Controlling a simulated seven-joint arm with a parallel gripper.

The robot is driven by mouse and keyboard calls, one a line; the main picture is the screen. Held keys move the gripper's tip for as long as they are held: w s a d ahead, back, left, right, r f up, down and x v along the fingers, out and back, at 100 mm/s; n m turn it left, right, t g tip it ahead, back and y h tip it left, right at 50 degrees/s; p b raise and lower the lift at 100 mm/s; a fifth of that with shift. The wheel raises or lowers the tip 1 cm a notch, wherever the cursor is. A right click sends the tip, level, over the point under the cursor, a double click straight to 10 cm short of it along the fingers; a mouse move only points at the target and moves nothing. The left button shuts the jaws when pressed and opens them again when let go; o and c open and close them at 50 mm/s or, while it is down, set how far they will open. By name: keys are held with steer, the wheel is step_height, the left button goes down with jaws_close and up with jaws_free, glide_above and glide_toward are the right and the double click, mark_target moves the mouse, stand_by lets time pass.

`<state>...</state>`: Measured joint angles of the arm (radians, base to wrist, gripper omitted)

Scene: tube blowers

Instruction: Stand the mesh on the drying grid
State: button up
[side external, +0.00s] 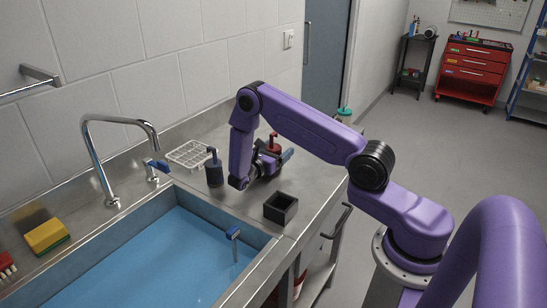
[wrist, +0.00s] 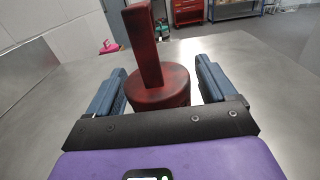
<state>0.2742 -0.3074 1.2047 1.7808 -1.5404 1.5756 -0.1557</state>
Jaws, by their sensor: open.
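The drying grid (side external: 190,154) is a pale wire rack lying on the steel counter behind the sink. I cannot clearly make out which thing is the mesh. A red object (wrist: 160,85) with a round body and an upright flat bar stands between the fingers of my open gripper (wrist: 160,66) in the wrist view. A gap shows on each side of it. In the side view the red object (side external: 273,140) shows only partly behind my gripper (side external: 270,162), which is low over the counter, right of the grid.
A dark blue pump bottle (side external: 213,170) stands between the grid and my gripper. A black open box (side external: 281,207) sits near the sink's corner. The blue-lined sink (side external: 170,262), tap (side external: 100,160) and yellow sponge (side external: 47,236) are to the left. The counter right of the box is clear.

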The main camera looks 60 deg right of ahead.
steer(key=c, duration=1.1)
steer(key=shift+r, duration=0.1)
